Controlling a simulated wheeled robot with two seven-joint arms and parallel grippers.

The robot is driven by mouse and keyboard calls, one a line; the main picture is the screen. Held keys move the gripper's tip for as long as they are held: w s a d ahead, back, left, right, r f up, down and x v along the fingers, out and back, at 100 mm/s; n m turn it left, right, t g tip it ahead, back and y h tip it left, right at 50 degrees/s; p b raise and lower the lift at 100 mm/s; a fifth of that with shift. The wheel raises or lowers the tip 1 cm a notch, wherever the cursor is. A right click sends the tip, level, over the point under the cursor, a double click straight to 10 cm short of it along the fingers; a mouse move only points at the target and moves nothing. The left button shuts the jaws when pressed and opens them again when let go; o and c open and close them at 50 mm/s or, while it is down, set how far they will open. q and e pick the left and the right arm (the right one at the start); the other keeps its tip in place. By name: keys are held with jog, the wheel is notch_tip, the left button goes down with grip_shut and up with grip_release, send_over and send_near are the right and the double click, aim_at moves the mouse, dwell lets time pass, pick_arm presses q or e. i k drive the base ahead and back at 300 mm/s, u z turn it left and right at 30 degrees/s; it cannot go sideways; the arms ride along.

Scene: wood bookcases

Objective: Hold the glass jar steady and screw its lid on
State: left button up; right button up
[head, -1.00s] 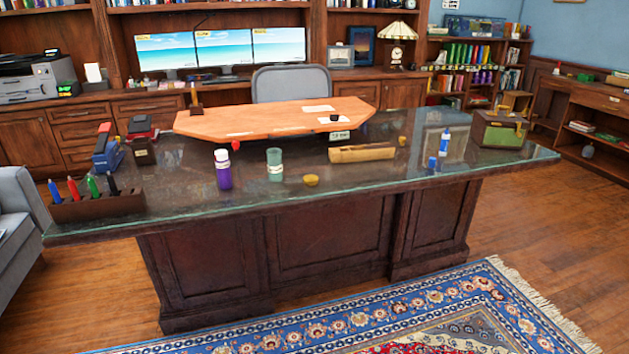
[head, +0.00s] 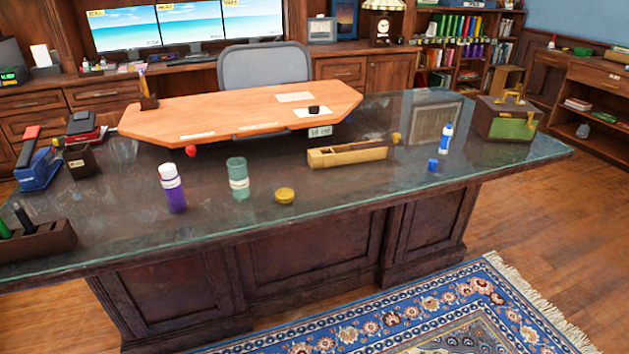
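A greenish glass jar (head: 238,178) with a pale label stands upright on the dark desk top (head: 330,215), near its front edge. Its top carries no visible lid. A small round yellow lid (head: 285,195) lies on the desk just right of the jar, apart from it. Neither of my grippers is in the head view.
A purple bottle with a white cap (head: 172,187) stands left of the jar. A green-sided box (head: 505,118) is at the far right. A patterned rug (head: 400,315) lies before the desk.

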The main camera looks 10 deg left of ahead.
aim_at(238, 174)
jog(key=u, duration=0.3)
jog(key=i, duration=0.85)
jog(key=u, duration=0.5)
